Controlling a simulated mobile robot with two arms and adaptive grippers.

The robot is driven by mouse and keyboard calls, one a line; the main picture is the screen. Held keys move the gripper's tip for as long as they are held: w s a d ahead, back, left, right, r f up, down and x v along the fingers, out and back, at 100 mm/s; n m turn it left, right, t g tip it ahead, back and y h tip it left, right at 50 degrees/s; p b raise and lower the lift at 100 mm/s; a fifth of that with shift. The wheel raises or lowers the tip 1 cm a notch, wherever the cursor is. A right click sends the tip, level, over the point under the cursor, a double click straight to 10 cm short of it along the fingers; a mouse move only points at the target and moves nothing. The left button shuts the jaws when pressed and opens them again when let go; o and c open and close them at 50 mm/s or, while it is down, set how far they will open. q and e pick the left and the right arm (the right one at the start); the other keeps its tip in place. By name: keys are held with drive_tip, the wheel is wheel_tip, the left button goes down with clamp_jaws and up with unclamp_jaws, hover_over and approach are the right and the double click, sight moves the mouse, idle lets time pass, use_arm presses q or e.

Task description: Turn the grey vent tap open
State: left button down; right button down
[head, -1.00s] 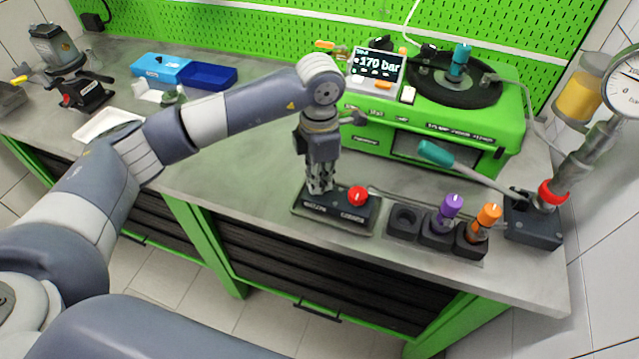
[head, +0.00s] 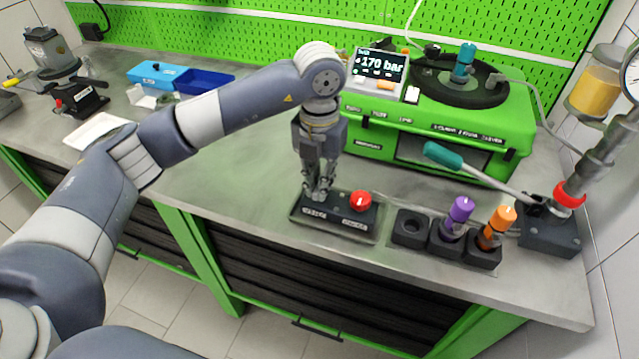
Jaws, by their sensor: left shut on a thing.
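A small dark valve block (head: 350,232) stands near the front edge of the bench. It carries a red knob (head: 360,201) on its right side and white labels on its front. My left gripper (head: 319,190) points straight down over the left side of this block. It is shut on the grey vent tap, which is mostly hidden by the fingers, so its angle cannot be read. The display (head: 381,66) on the green test bench unit (head: 440,135) reads 170 bar. My right gripper is not in view.
Right of the block are dark sockets (head: 409,228) with a purple-topped (head: 461,209) and an orange-topped part (head: 502,217). A hand pump with a teal-handled lever (head: 443,155) stands at the far right. The bench left of the block is mostly clear, with blue bins (head: 204,82) behind.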

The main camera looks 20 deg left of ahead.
use_arm(q)
drive_tip(key=shift+r+n, duration=0.1)
drive_tip(key=shift+n, duration=0.4)
drive_tip(key=c, duration=1.7)
unclamp_jaws()
drive_tip(key=shift+o, duration=0.2)
wheel_tip(320, 180, up, 12)
